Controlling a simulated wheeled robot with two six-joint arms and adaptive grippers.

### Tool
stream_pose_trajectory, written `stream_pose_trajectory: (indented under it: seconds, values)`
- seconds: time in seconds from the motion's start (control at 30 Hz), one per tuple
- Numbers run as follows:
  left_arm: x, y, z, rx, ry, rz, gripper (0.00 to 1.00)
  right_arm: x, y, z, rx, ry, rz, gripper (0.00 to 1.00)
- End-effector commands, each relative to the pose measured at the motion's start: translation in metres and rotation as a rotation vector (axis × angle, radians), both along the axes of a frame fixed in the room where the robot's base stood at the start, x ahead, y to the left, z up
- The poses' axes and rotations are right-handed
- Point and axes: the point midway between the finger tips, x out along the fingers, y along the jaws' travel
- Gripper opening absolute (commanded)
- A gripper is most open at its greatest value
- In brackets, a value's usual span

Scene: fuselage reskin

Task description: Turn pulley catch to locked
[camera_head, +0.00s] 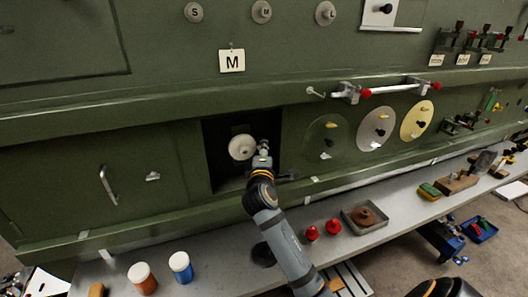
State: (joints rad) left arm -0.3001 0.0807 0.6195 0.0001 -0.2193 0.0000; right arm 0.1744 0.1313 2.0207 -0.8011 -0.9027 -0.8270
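A pale round pulley (242,147) sits in a dark square recess (222,180) in the green fuselage wall, below the "M" tag (232,61). My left gripper (264,148) is at the right side of the recess, close beside the pulley's right edge. The gripper is small and seen from behind, so I cannot tell whether its fingers are open or touch anything. I cannot make out the pulley catch apart from the gripper. My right gripper is out of view.
Right of the recess are round discs (372,129) and a red-ended bar (398,88). The shelf (222,283) below carries an orange jar (142,278), a blue jar (181,267), red knobs (333,227) and a tray (349,221). A door handle (107,184) is at left.

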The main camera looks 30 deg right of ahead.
Motion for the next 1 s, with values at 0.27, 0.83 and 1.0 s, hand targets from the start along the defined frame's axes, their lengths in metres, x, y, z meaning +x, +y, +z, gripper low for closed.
stream_pose_trajectory:
  seconds: [0.27, 0.83, 1.0]
  values:
    - [0.000, 0.001, 0.000, 0.001, 0.001, 0.000, 0.40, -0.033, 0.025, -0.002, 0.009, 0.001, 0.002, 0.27]
    - [0.000, -0.001, 0.000, -0.001, 0.000, 0.000, 0.40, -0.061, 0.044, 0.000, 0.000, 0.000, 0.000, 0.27]
    - [0.000, -0.001, 0.000, -0.001, 0.000, 0.000, 0.40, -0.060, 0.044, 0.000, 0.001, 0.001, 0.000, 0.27]
